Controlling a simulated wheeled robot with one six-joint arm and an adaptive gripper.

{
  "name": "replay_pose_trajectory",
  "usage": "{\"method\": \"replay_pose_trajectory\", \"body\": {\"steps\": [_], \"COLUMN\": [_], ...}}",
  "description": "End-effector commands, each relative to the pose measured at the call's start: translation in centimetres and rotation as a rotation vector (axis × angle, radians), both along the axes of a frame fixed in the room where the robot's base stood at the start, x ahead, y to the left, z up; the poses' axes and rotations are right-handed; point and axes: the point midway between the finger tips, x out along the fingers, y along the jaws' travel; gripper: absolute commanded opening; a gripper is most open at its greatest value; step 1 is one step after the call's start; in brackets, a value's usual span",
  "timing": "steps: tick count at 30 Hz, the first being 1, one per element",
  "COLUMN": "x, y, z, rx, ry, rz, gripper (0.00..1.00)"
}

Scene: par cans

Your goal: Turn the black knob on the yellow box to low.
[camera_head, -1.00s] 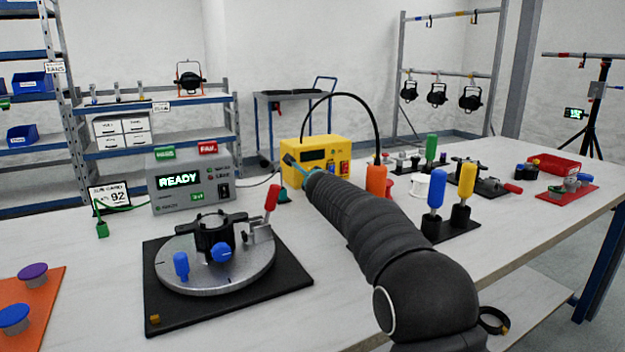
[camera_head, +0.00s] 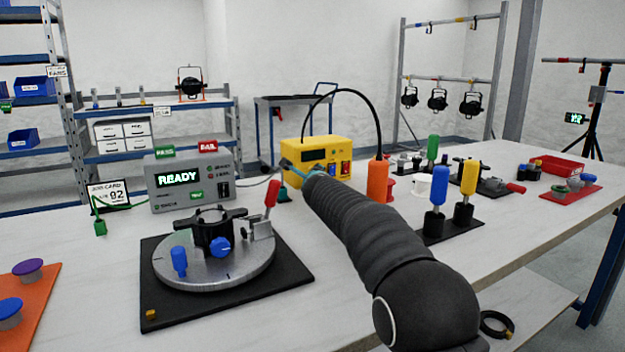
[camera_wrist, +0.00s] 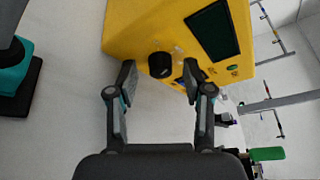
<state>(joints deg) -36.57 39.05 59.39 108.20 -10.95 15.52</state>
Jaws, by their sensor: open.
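The yellow box (camera_head: 316,150) stands toward the back of the table, with a dark display and red and blue switches on its front. It also fills the top of the wrist view (camera_wrist: 140,30), turned on its side. The black knob (camera_wrist: 161,65) sticks out from its front face there, just beyond and between my two fingertips. In the head view my arm hides the knob. My gripper (camera_wrist: 158,75) is open, with a finger on each side of the knob's line and nothing between them. I cannot tell whether either finger touches the knob. The knob's pointer setting is not readable.
A grey tester (camera_head: 190,178) reading READY stands left of the box. A round fixture (camera_head: 215,268) on a black plate is at front left. An orange cylinder (camera_head: 377,180) with a black cable stands right of the box, close to my arm. Screwdriver-like tools (camera_head: 436,190) stand further right.

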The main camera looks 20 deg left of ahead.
Motion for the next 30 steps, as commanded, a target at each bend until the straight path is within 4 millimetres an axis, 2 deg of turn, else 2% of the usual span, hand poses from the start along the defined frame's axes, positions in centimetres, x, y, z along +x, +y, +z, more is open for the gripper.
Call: {"method": "replay_pose_trajectory", "body": {"steps": [7,14,30], "x": [-0.8,-2.8,-9.6], "y": [-0.4,-1.3,-4.5], "z": [0.3,0.7,2.3], "rx": [-0.001,-0.002,0.000], "ry": [0.000,0.000,-0.001], "rz": [-0.001,0.002,0.001], "gripper": [0.51,0.51,0.51]}}
